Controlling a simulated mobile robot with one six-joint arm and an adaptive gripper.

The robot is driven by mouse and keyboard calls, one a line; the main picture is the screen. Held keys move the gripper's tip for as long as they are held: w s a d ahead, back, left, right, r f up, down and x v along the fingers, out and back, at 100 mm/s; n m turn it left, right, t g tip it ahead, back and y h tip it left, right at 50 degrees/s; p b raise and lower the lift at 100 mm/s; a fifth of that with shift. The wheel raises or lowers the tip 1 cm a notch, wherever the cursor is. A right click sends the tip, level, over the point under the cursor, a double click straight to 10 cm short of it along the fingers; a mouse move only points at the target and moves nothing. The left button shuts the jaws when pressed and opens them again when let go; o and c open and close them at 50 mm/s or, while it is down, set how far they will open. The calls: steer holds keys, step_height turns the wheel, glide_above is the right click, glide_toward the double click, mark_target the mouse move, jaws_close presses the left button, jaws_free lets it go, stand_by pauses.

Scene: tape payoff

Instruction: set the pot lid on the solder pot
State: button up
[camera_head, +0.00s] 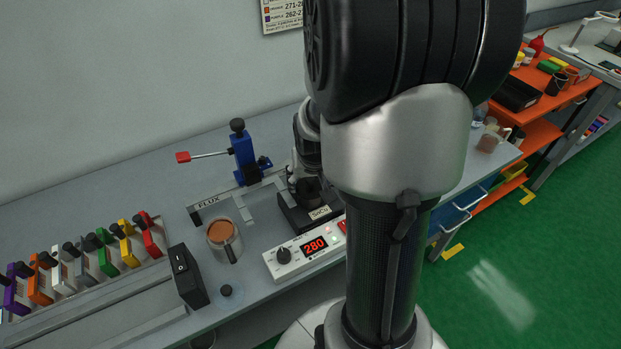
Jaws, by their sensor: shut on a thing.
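The solder pot (296,218) is a black block labelled SnCu at the middle of the bench, behind a white control box (300,253) with a red 280 display. My gripper (308,190) is low over the pot, partly hidden by my own arm. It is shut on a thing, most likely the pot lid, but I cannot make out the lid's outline. I cannot tell whether the lid touches the pot, and the pot's top is hidden.
A metal mug of brown liquid (223,237) stands left of the pot by the FLUX label. A blue stand with a red-tipped lever (244,155) is behind. A black switch box (187,276) and a row of coloured clamps (82,262) are at the left. Bare bench lies behind the clamps.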

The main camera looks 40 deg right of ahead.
steer(key=shift+f, duration=0.2)
steer(key=o, duration=1.4)
steer(key=shift+o, duration=0.6)
steer(key=shift+o, duration=1.4)
steer(key=shift+r+p, duration=2.65)
steer(key=shift+r, duration=0.9)
